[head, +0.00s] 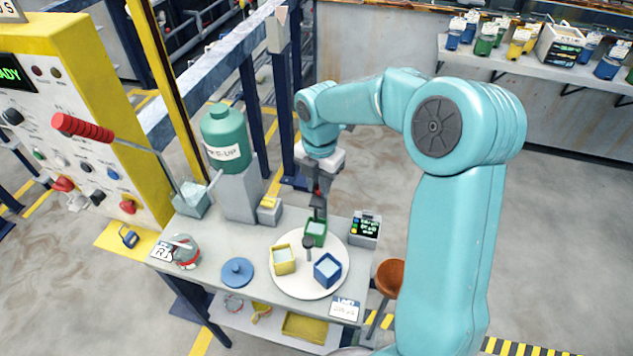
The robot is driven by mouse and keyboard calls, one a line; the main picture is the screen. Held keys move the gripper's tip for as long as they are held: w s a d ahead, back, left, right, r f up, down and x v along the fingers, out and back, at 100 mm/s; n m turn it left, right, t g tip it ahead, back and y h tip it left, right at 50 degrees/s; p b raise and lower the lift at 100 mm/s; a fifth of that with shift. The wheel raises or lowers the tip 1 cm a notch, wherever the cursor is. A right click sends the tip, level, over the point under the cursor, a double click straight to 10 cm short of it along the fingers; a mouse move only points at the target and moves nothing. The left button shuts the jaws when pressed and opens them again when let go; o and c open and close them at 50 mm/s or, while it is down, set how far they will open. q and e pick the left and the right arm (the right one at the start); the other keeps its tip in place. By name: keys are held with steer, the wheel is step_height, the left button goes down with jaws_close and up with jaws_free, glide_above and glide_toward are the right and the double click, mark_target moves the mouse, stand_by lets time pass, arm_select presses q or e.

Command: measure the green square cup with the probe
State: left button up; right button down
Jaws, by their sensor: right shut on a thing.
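The green square cup (315,235) stands at the back of a round white turntable (300,287). My right gripper (319,192) points down above it, shut on a thin dark probe (319,212). The probe's lower end is at the green cup's opening; I cannot tell how deep it sits or whether it touches the liquid. A yellow square cup (283,260) and a blue square cup (328,269) stand on the same turntable. A small meter (365,227) with a green display lies to the right. My left gripper is not in view.
A dark knob (308,246) rises from the turntable's middle. A blue round lid (237,272) and a red-rimmed jar (185,252) stand left on the grey table (215,297). A green tank (226,140) stands behind. A red-handled lever (85,128) juts from the yellow panel.

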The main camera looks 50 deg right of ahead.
steer(key=shift+w+d+r, duration=0.15)
steer(key=shift+d+r, duration=0.05)
steer(key=c, duration=1.3)
jaws_free()
steer(key=o, duration=0.3)
steer(key=shift+s+a, duration=0.1)
steer(key=shift+s, duration=0.1)
step_height(320, 180, up, 16)
steer(key=shift+r+b, duration=0.2)
steer(key=shift+b, duration=0.1)
steer(key=shift+s+a+f, duration=0.1)
